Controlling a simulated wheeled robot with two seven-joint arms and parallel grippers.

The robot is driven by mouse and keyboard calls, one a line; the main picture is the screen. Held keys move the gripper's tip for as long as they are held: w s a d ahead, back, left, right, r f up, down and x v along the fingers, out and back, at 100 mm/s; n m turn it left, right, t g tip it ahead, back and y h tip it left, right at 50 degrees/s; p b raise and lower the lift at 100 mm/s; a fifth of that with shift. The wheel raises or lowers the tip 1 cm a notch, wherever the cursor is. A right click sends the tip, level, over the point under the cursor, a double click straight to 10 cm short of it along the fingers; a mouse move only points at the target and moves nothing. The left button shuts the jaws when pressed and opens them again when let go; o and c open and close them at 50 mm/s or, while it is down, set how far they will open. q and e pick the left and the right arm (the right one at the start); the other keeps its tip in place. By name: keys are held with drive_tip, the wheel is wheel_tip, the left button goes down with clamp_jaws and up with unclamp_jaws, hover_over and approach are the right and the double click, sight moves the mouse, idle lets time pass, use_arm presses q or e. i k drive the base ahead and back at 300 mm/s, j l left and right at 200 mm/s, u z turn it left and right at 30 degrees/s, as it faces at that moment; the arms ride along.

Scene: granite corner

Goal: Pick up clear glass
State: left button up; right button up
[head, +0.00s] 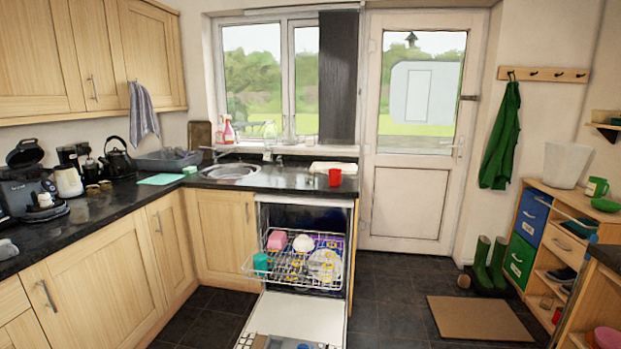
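I cannot make out a clear glass with certainty. A faint, see-through upright shape (290,130) stands on the windowsill behind the sink, and it may be glass. An open dishwasher (300,212) stands under the counter, with its door folded down. Its upper rack (262,278) is pulled out and holds a pink item (277,240), a teal cup (261,262), a white rounded dish (303,243) and plates (325,264). The lower rack (250,342) is cut off by the bottom edge. Neither of my grippers shows.
A kettle (117,158) and other appliances fill the left counter. A doormat (478,318), green boots (490,264) and a shelf unit are right. The floor right of the dishwasher is clear.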

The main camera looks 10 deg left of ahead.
sight(309, 169)
drive_tip(key=i+l+z, duration=0.35)
drive_tip(key=i, duration=0.35)
drive_tip(key=i+z, duration=0.35)
drive_tip(key=i, duration=0.35)
